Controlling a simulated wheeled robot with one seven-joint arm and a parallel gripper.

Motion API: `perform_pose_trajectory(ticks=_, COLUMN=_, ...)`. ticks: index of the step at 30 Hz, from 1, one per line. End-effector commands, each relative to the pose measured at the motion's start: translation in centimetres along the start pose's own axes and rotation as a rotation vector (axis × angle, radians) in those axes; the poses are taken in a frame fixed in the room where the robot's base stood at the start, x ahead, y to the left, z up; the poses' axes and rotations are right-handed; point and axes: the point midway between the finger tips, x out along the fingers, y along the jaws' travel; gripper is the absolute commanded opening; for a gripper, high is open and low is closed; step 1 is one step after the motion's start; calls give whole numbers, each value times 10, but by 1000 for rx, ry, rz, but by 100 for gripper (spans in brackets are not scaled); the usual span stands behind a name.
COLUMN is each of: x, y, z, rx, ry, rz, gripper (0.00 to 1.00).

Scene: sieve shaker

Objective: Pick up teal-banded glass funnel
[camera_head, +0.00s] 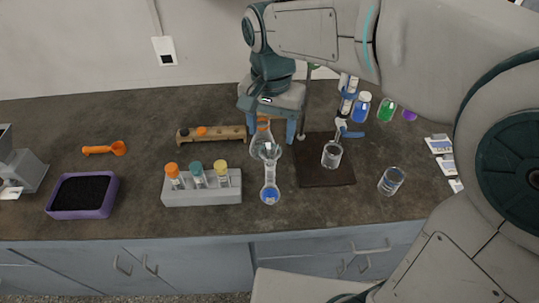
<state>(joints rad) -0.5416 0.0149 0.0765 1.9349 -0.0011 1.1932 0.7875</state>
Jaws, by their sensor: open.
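Clear glassware stands just in front of my gripper (268,126). A round clear glass piece, which looks like the funnel (270,152), sits above the narrow neck of a flask with a blue base (270,192). I cannot make out a teal band on it, and its outline merges with the glass behind. A clear glass vessel with an orange band (263,126) shows between my gripper's fingers. My gripper points down from the back of the bench, its two fingers apart. I cannot tell whether they touch any glass.
A rack with orange, teal and yellow-capped tubes (202,190) stands left of the glassware. A wooden block (225,133) lies behind it. A dark stand base (325,175) and a beaker (332,155) are to the right, with another beaker (391,181) beyond. The front left bench holds a purple tray (112,190).

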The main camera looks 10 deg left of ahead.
Motion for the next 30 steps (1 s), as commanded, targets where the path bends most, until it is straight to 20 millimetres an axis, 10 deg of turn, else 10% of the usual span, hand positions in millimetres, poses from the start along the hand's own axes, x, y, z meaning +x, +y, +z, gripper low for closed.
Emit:
perform_pose_trajectory(ticks=28, x=84, y=0, z=4, rx=0, ry=1, rz=-1, gripper=61)
perform_pose_trajectory(ticks=30, x=84, y=0, z=4, rx=0, ry=1, rz=-1, gripper=47)
